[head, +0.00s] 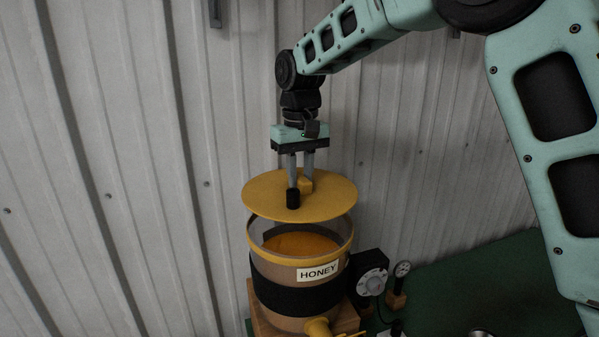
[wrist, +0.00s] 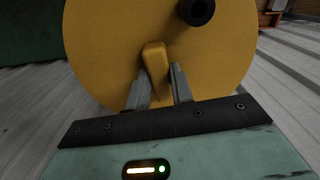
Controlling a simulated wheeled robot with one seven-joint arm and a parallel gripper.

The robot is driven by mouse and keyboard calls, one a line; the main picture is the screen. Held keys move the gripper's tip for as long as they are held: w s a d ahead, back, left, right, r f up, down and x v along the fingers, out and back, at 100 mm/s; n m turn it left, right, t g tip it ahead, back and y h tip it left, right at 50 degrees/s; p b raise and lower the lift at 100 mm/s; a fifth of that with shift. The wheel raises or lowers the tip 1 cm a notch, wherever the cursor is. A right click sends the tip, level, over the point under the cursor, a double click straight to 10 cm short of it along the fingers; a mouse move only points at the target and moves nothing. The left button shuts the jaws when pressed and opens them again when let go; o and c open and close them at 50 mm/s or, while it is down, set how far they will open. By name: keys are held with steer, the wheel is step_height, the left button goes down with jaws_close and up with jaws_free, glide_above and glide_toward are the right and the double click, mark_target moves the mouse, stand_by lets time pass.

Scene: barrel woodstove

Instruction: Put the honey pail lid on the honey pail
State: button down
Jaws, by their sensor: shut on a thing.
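The honey pail lid (head: 270,196) is a flat yellow disc with a small yellow handle block and a black knob on top. My gripper (head: 302,178) is shut on the yellow handle and holds the lid roughly level. The lid also fills much of the wrist view (wrist: 110,50), with the handle (wrist: 155,68) between my fingers. The honey pail (head: 268,303) stands below, with a yellow rim, black band, HONEY label and yellow spout. The lid is above the pail's rim, with a gap visible at the front. The far part of the rim is hidden behind the lid.
The pail stands on a wooden stand (head: 262,325). A black device with a round grey face (head: 372,281) and a small gauge (head: 402,269) are close on its right. A green surface (head: 480,285) extends right. A corrugated wall (head: 130,130) rises behind.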

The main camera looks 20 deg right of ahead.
steer(key=shift+r, duration=0.15)
steer(key=shift+s+f+b, duration=0.1)
steer(key=shift+f+b, duration=1.55)
steer(key=shift+f, duration=1.55)
steer(key=shift+f+p, duration=0.3)
steer(key=shift+f, duration=0.4)
stand_by(0.7)
steer(key=c, duration=0.8)
jaws_free()
steer(key=shift+r+p, duration=2.9)
steer(key=shift+r, duration=0.55)
